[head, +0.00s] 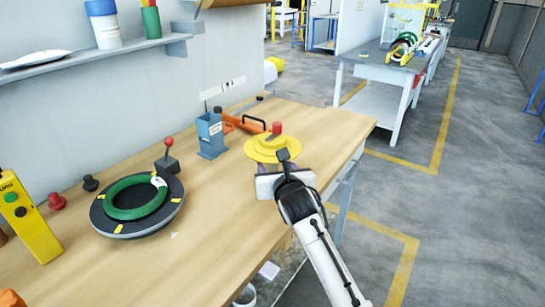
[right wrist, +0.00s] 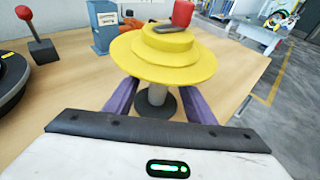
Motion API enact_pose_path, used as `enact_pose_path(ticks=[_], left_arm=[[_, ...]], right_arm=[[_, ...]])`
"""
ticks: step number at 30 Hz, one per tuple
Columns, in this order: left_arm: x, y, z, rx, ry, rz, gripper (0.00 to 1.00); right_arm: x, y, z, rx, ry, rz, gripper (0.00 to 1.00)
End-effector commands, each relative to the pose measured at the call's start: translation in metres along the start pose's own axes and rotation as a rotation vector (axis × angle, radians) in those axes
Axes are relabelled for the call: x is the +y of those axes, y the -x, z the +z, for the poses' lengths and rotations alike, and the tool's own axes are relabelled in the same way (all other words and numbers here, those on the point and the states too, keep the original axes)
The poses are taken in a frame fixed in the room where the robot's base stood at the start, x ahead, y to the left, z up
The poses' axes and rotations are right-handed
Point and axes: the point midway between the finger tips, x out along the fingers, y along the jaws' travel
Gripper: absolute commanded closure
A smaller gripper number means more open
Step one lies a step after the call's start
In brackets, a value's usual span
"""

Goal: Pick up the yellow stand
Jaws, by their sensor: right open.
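The yellow stand (head: 268,148) stands upright on the wooden table near its right edge. In the right wrist view the yellow stand (right wrist: 168,55) has a wide stepped disc on a grey post with a dark round foot. My right gripper (head: 272,170) is right at the stand, on its near side. In the right wrist view its two purple fingers (right wrist: 160,98) are apart, one on each side of the post below the disc. Their tips are hidden under the disc. Whether they touch the post cannot be told. My left gripper is not in view.
A blue-grey box holder (head: 210,136), an orange tool (head: 240,124) and a red-knobbed lever (head: 168,158) are close by to the left. A black turntable with a green ring (head: 137,198) lies further left. The table's right edge is near the stand.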

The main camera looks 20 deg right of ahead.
Motion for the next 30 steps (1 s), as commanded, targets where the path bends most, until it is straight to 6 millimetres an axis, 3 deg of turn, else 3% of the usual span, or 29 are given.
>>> enact_pose_path(ticks=[4,13,22,30], left_arm=[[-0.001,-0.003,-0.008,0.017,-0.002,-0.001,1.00],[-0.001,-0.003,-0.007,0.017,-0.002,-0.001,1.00],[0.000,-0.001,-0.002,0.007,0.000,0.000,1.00],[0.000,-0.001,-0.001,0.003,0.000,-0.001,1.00]], right_arm=[[-0.001,-0.015,-0.001,0.001,0.000,-0.001,0.50],[-0.001,-0.017,0.000,-0.001,0.002,0.000,0.50],[-0.001,-0.017,-0.001,0.000,0.001,-0.001,1.00],[-0.001,-0.017,0.003,-0.006,0.001,0.000,1.00]])
